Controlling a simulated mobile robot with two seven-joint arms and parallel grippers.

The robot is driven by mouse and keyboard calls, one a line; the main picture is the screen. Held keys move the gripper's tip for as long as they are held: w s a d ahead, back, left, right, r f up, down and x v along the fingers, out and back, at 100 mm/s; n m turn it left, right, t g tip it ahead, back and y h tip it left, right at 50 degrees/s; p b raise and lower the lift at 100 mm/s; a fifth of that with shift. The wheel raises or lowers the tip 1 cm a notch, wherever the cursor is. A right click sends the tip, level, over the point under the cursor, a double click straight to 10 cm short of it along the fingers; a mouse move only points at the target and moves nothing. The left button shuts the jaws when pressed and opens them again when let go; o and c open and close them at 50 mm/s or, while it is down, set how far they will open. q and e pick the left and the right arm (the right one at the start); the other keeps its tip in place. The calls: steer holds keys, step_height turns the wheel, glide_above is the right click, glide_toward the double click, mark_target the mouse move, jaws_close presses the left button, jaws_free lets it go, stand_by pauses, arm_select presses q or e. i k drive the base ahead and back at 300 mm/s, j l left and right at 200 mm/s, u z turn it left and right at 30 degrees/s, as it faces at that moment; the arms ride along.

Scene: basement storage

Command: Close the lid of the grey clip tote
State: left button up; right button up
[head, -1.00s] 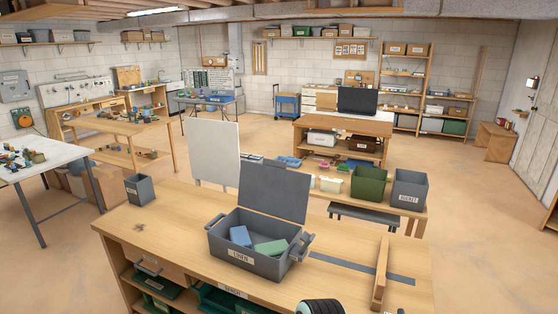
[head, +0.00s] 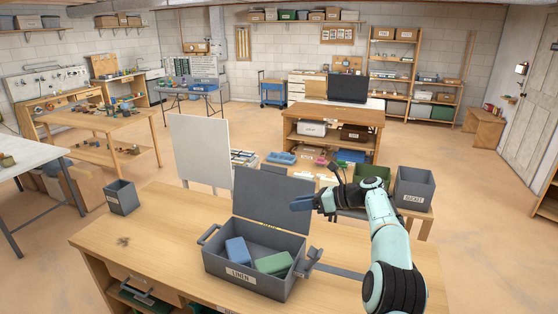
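The grey clip tote (head: 222,262), labelled LINEN, stands on the wooden workbench (head: 150,235). Its grey lid (head: 268,195) is open, standing up along the back edge and leaning slightly backward. A blue block (head: 237,250) and a green block (head: 273,263) lie inside. A clip handle (head: 211,233) sticks out on the left side and another (head: 312,262) on the right. My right gripper (head: 296,203) is just right of the lid's upright panel, above the tote's back right corner, pointing left. It appears empty; its finger gap is not clear. My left gripper is out of view.
A small grey bin (head: 122,197) stands at the bench's left. A white board (head: 201,150) rises behind the bench. Beyond are a green bin (head: 372,173) and a grey bucket bin (head: 413,188). The bench top left of the tote is mostly clear.

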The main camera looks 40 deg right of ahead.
mark_target(265, 194)
steer(key=i+l, duration=0.2)
steer(key=l, duration=0.15)
steer(key=i+l, duration=0.2)
steer(key=l, duration=0.15)
steer(key=i+l, duration=0.2)
steer(key=l, duration=0.2)
